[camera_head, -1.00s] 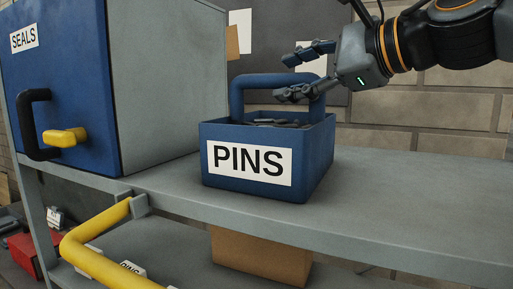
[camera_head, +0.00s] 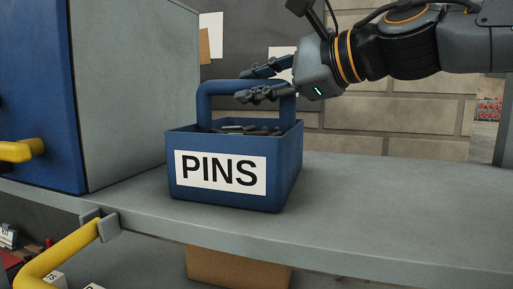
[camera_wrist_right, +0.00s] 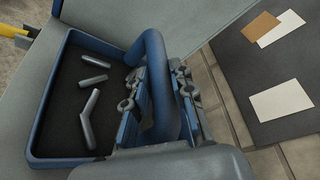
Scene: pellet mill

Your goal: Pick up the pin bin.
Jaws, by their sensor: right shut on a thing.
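The pin bin (camera_head: 230,205) is a blue open box with a white PINS label (camera_head: 220,173) and a blue arched handle (camera_head: 203,103). It stands upright on the grey shelf. My right gripper (camera_head: 243,84) comes in from the right and is shut on the top of the handle, one finger above and one below in the head view. In the right wrist view the handle (camera_wrist_right: 163,90) runs between the fingers of the gripper (camera_wrist_right: 160,100). Several grey pins (camera_wrist_right: 88,118) lie in the bin. My left gripper is not in view.
A blue-fronted grey cabinet (camera_head: 135,90) stands left of the bin. The grey shelf (camera_head: 390,205) is clear to the right. A yellow bar (camera_head: 60,255) sticks out at the front left. A brown box (camera_head: 235,268) is below the shelf, and a brick wall (camera_head: 400,110) is behind.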

